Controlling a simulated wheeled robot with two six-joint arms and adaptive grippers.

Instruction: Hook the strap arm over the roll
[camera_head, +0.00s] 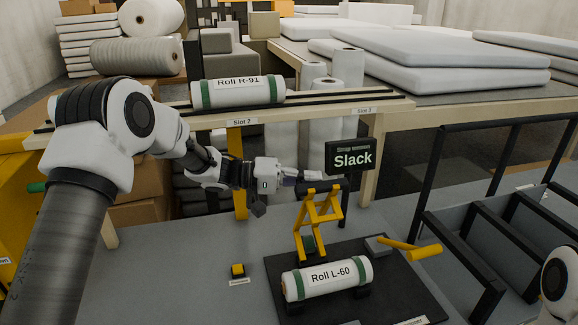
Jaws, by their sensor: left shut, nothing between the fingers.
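Roll L-60 (327,278), white with green end bands, lies on supports on a dark base plate (405,285). The yellow strap arm (318,222) stands up behind the roll, leaning a little, with a dark bar across its top; it is not over the roll. A green strap coil (308,244) shows low between its legs. My left gripper (312,177) is shut and empty, pointing right, just above the left end of that bar; I cannot tell whether it touches. My right gripper is out of view; only part of my right arm shows at the lower right.
A "Slack" sign (351,157) stands close behind the strap arm. A yellow handle (412,248) sits right of the roll. A yellow button (238,270) is at left. Roll R-91 (238,92) lies on the shelf behind. A dark-framed cart (470,240) stands at right.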

